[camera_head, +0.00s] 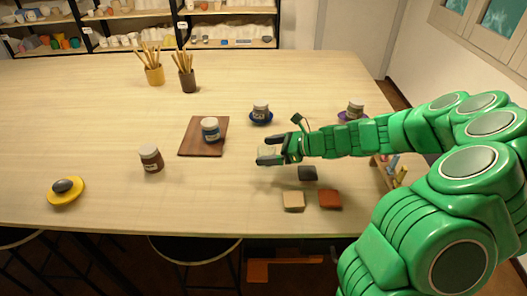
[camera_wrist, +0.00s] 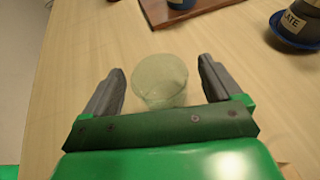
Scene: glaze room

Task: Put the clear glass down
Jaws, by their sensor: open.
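The clear glass (camera_wrist: 160,78) shows in the wrist view as a pale, see-through round shape between my two fingers. It stands on the wooden table, and gaps show between it and each finger. In the head view the glass (camera_head: 266,151) is a faint pale shape between the fingertips, partly hidden by them. My gripper (camera_head: 268,150) is open around the glass, low over the table; it also shows in the wrist view (camera_wrist: 160,85). The lower part of the glass is hidden by my gripper in the wrist view.
A brown board (camera_head: 188,140) with a labelled jar (camera_head: 210,130) lies left of my gripper. A jar on a blue saucer (camera_head: 261,119) stands behind it. Dark (camera_head: 307,173), cream (camera_head: 293,201) and red-brown (camera_head: 330,199) tiles lie in front. Free table lies left of the board.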

